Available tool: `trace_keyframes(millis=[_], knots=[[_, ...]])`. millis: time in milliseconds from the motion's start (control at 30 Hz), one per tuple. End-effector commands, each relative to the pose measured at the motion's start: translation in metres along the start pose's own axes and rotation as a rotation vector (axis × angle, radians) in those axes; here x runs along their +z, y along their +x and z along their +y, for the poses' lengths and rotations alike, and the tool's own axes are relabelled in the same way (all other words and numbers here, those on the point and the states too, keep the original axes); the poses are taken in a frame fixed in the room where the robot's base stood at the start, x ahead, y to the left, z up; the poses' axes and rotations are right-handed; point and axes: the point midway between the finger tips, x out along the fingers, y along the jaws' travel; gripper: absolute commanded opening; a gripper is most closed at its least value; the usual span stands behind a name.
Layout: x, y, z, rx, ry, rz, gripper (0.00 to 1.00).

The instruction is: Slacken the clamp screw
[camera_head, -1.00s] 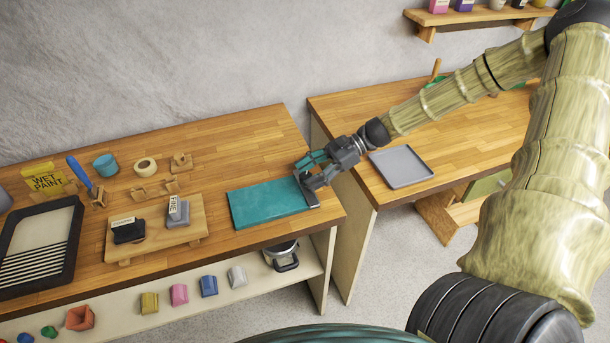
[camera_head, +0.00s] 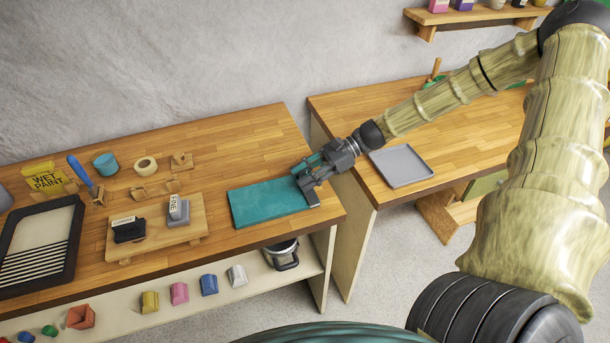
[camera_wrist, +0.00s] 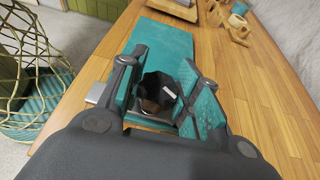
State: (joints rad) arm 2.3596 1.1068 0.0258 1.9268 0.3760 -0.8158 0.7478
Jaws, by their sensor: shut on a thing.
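A teal board (camera_head: 265,204) lies flat on the wooden bench near its right end, and it also shows in the wrist view (camera_wrist: 165,45). A grey metal clamp (camera_head: 311,198) sits at the board's right edge, mostly hidden by my gripper; a bit of its metal shows in the wrist view (camera_wrist: 97,93). The clamp screw's dark faceted knob (camera_wrist: 157,88) stands between my fingers, with a pale mark on its top. My gripper (camera_head: 304,181) points down over the clamp and is shut on the knob, its teal-padded fingers on either side.
A wooden stand with two sanding blocks (camera_head: 155,232) is left of the board. A tape roll (camera_head: 146,165), blue cup (camera_head: 105,164) and wet paint sign (camera_head: 45,181) stand farther left. A grey tray (camera_head: 401,166) lies on the other bench, across a gap.

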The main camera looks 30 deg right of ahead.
Motion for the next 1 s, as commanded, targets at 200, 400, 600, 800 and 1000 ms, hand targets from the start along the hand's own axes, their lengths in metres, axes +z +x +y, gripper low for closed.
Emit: trace_keyframes(millis=[200,400,600,800,1000], knots=[[-0.0008,0.0000,-0.0008,0.018,-0.009,0.002,0.09],[-0.0020,0.0005,-0.0010,0.090,-0.038,0.004,0.09],[-0.0027,0.0011,-0.0006,0.218,-0.090,0.005,0.09],[-0.0024,0.0012,-0.0001,0.380,-0.157,0.005,0.09],[-0.0025,0.0007,0.0007,0.554,-0.227,0.005,0.09]])
